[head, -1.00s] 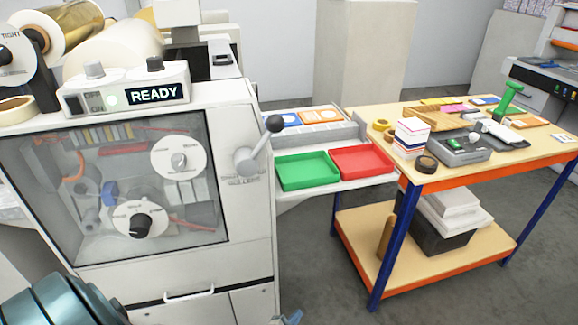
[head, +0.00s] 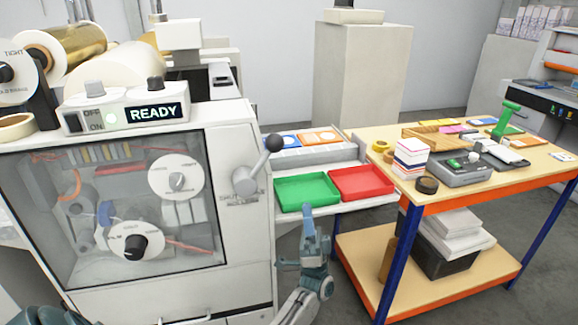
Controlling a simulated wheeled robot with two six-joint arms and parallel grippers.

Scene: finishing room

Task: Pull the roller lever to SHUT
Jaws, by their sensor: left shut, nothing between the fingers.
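The roller lever (head: 257,162) is on the front right of the white machine (head: 235,130). It is a grey arm with a dark ball knob (head: 274,142), tilted up and to the right from its round hub (head: 240,181). Small lettering beneath the hub seems to begin with SHUT; the rest is too small to read. My left gripper (head: 307,215) is shut and empty, pointing up. It appears below and right of the lever, in front of the green tray's lower edge, clear of the knob. My right gripper is out of view.
A green tray (head: 306,191) and a red tray (head: 361,182) sit on the shelf right of the lever. The machine's display (head: 153,113) reads READY. A wooden-topped workbench (head: 445,195) with several items stands at right.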

